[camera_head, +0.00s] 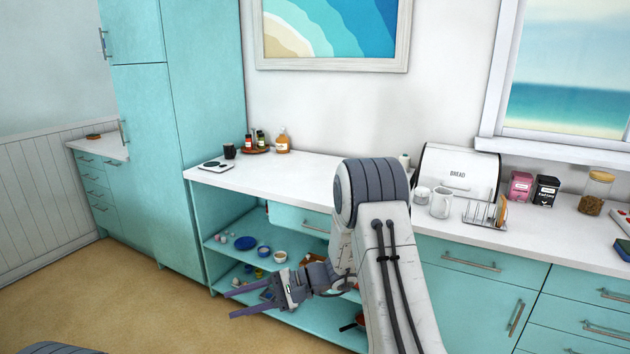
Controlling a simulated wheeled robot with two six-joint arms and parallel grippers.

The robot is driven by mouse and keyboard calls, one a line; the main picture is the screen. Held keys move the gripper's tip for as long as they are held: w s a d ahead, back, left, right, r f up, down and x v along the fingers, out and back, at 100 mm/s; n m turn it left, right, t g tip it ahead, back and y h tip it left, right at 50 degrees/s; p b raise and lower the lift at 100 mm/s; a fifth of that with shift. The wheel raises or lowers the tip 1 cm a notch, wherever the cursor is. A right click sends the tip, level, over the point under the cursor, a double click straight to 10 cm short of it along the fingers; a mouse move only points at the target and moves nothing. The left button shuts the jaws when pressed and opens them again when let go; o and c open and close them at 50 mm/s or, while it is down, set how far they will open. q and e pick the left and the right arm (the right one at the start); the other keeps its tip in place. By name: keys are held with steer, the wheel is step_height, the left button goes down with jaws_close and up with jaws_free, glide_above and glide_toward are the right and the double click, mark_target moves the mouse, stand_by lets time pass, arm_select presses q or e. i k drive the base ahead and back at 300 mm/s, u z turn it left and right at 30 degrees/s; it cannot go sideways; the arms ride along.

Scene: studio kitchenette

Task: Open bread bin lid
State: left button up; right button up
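The bread bin (455,168) stands on the white counter against the back wall, right of the picture's middle. It is white with dark edges and the word BREAD on its front, and its lid looks closed. My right arm crosses the picture left of the bin. My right gripper (229,303) is low, in front of the open shelves, far to the left of the bin and below it. Its two fingers are apart with nothing between them. My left gripper is not in view.
In front of the bin stand a white mug (441,203) and a wire rack (485,213). A pink tin (520,187), a black tin (545,191) and a glass jar (594,194) stand to its right. The counter (285,176) left of my arm is mostly clear.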

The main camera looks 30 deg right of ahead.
mark_target(467, 175)
steer(key=z, duration=0.7)
steer(key=i, duration=1.1)
steer(key=z, duration=0.85)
